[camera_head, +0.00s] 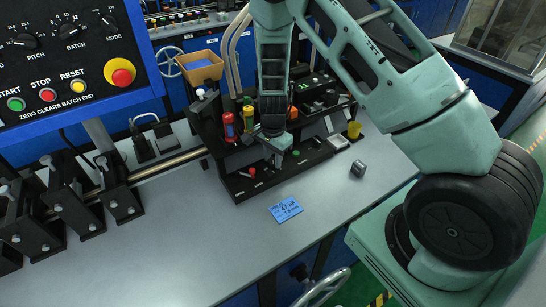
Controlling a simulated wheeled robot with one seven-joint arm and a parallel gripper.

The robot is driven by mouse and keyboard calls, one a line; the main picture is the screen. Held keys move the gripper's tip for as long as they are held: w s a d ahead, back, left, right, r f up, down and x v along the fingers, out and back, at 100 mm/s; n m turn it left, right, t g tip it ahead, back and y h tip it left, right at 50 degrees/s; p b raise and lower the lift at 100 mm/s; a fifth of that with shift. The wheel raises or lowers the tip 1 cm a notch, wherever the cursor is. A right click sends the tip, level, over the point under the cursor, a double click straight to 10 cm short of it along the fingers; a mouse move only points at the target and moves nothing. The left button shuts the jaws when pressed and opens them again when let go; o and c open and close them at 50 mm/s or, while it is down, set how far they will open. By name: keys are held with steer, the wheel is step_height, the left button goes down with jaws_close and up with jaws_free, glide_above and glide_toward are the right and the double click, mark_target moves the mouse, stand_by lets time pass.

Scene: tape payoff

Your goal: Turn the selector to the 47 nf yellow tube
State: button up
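A blue control panel (40,72) at the upper left carries dials marked PITCH (26,42), BATCH (73,30) and MODE (108,20). I cannot tell which control is the selector. A blue card (286,209) on the grey table appears to read 47 nF and 7.5 mm. A yellow tube-like piece (248,117) stands beside a red one (229,127) on the black fixture (213,130). My gripper (277,161) points down over the fixture's front, right of these pieces and behind the card. Its fingers are small and dark; whether they are open or holding anything is unclear.
A small dark grey cylinder (358,168) lies on the table right of the fixture, near a yellow cup (354,130). Black clamp stands (116,192) line a metal rod at the left. The front middle of the table (190,255) is clear.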

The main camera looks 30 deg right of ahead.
steer(key=c, duration=0.4)
steer(key=shift+o, duration=0.3)
steer(key=shift+n, duration=0.4)
steer(key=n+b, duration=0.2)
steer(key=n, duration=0.3)
steer(key=shift+b, duration=0.4)
steer(key=n+b, duration=0.1)
steer(key=n, duration=0.4)
steer(key=shift+n+b, duration=0.3)
steer(key=shift+n, duration=0.1)
steer(key=o, duration=1)
steer(key=shift+c, duration=0.2)
